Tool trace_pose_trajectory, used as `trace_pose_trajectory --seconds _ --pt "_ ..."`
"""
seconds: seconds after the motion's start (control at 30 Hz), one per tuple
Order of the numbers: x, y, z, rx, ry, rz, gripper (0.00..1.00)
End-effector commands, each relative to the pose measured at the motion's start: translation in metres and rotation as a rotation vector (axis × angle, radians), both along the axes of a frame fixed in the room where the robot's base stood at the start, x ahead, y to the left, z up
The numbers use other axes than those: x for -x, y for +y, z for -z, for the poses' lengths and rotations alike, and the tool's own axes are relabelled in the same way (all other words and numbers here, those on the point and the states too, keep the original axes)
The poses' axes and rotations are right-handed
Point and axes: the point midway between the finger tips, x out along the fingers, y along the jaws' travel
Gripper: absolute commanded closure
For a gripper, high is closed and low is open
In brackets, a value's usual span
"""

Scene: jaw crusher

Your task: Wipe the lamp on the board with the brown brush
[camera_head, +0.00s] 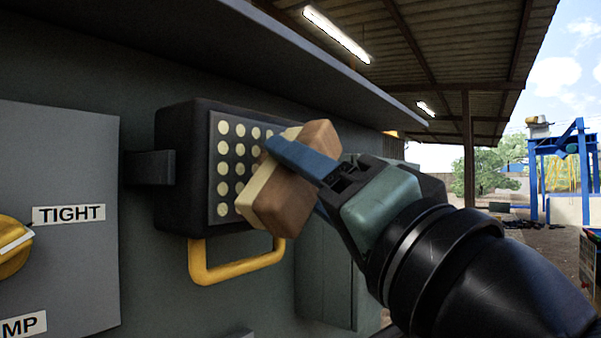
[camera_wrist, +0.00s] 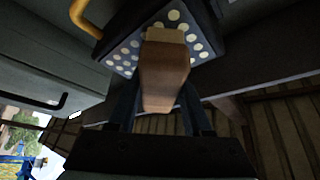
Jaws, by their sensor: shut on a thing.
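The lamp (camera_head: 175,165) is a dark box on the board (camera_head: 75,70), with a panel of several round pale lights and a yellow handle. It also shows in the wrist view (camera_wrist: 122,58). The brown brush (camera_head: 300,190) has a brown wooden block and a pale cream pad on the side toward the lamp; it shows in the wrist view (camera_wrist: 163,75) too. My gripper (camera_head: 295,175), with blue fingers, is shut on the brush. The pad is at the lamp's face and covers its right part from view. I cannot tell whether it touches.
A grey panel (camera_head: 60,180) with a yellow knob (camera_head: 12,245) and a TIGHT label (camera_head: 69,214) is at the left. A ledge (camera_head: 300,55) overhangs the lamp. A grey box (camera_head: 325,270) is on the board below right. Open yard lies at far right.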

Motion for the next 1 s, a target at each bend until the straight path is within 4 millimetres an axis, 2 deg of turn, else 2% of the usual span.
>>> trace_pose_trajectory --seconds 1.0 --pt "-0.012 0.017 0.0 0.001 0.0 -0.001 0.95"
